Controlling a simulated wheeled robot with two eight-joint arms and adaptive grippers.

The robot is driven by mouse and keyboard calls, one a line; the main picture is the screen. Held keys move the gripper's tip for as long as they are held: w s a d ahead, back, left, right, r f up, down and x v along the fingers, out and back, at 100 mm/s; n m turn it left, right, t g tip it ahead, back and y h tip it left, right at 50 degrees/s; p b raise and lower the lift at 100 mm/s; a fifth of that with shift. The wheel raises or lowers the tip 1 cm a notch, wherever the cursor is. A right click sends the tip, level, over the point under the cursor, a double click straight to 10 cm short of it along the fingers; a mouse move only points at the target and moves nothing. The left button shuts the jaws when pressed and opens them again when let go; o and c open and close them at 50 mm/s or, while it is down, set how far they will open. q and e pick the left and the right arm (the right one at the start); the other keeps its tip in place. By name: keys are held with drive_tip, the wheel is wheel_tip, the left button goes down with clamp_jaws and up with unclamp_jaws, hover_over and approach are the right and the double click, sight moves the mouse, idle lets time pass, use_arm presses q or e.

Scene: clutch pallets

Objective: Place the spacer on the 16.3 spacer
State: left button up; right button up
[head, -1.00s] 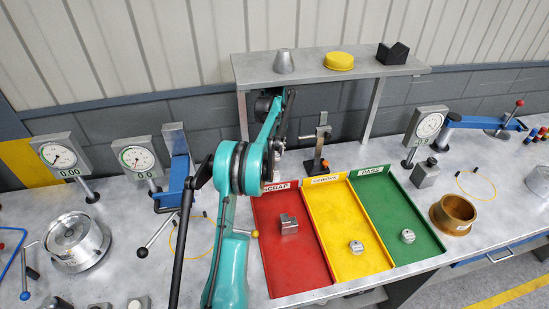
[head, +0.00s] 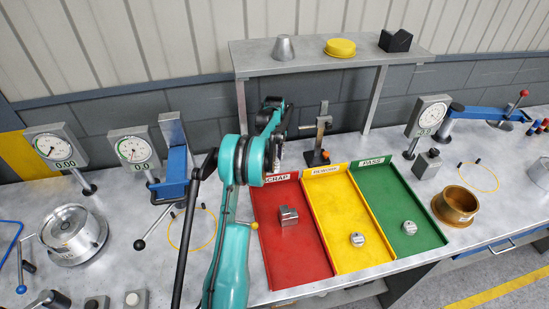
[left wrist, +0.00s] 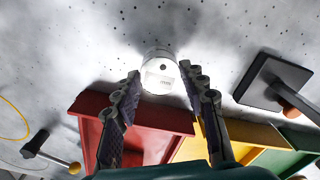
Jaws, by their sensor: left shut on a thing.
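My left gripper (left wrist: 160,78) is shut on a short silver cylinder, the spacer (left wrist: 160,72), with small dark marks on its side. In the head view my teal left arm hides most of the gripper (head: 283,128) and the held spacer. The gripper is beyond the back end of the red tray. Two similar silver cylinders stand in the trays: one in the yellow tray (head: 357,240) and one in the green tray (head: 409,227). Their markings are too small to read, so I cannot tell which is the 16.3 spacer. My right gripper is not in view.
The red SCRAP tray (head: 300,265) holds a silver block (head: 288,216). A dark-based stand (head: 318,140) is behind the trays, below a raised grey shelf (head: 300,59). Dial gauges (head: 58,148) are at left, a brass ring (head: 456,205) at right.

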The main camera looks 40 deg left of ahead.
sight(275, 160)
use_arm(q)
drive_tip(key=o, duration=1.3)
drive_tip(key=shift+f, duration=0.1)
drive_tip(key=shift+o, duration=0.2)
drive_tip(key=shift+r, duration=0.2)
wheel_tip(275, 160, up, 8)
drive_tip(key=shift+f+p, duration=0.2)
drive_tip(key=shift+p, duration=0.45)
